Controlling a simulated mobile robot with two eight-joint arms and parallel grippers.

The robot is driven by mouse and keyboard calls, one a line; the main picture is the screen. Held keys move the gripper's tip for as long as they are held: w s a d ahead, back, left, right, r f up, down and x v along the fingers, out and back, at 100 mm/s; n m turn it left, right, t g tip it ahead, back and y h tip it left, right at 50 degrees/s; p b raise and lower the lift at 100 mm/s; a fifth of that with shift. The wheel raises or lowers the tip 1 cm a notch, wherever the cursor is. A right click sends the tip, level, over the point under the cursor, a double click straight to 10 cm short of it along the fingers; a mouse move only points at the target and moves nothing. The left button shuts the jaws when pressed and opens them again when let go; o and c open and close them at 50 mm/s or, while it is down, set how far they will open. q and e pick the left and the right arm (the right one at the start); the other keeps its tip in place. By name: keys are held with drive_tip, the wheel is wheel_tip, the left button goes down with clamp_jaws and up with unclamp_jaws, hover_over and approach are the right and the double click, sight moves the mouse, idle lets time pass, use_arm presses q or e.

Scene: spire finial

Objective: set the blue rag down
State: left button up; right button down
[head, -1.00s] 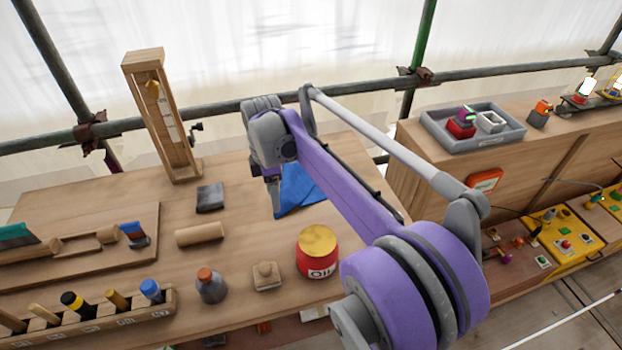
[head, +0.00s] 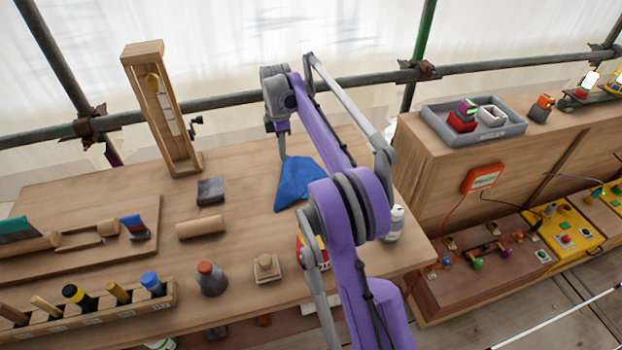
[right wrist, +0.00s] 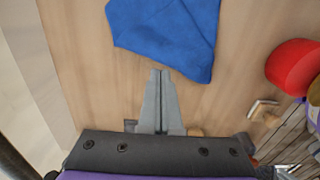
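The blue rag (head: 299,184) lies spread out and creased on the wooden bench in the head view. It also shows at the top of the right wrist view (right wrist: 168,32), partly cut off by the frame. My right gripper (head: 283,157) points down at the rag's far edge in the head view. In the right wrist view its two fingers (right wrist: 160,74) are together with nothing seen between them. The tips end just short of the rag's edge there. I cannot tell their exact height above the bench. My left gripper is in neither view.
A red tin (head: 301,248) stands partly hidden behind my right arm, with a white bottle (head: 394,224) to its right. A dark block (head: 210,191) and a wooden cylinder (head: 200,227) lie left of the rag. Bare bench (head: 245,200) lies between them and the rag.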

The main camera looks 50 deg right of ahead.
drive_tip(key=shift+w+d+f, duration=0.65)
drive_tip(key=shift+w+d, duration=0.15)
drive_tip(key=shift+d, duration=0.15)
drive_tip(key=shift+w+d+f, duration=0.65)
drive_tip(key=shift+w+d, duration=0.1)
drive_tip(key=shift+d, duration=0.25)
drive_tip(key=shift+w+d+f, duration=0.65)
drive_tip(key=shift+w+d, duration=0.15)
drive_tip(key=shift+d, duration=0.15)
drive_tip(key=shift+f+b, duration=1)
drive_tip(key=shift+f, duration=1.15)
wheel_tip(320, 180, up, 9)
drive_tip(key=p, duration=0.6)
drive_tip(key=shift+p, duration=0.3)
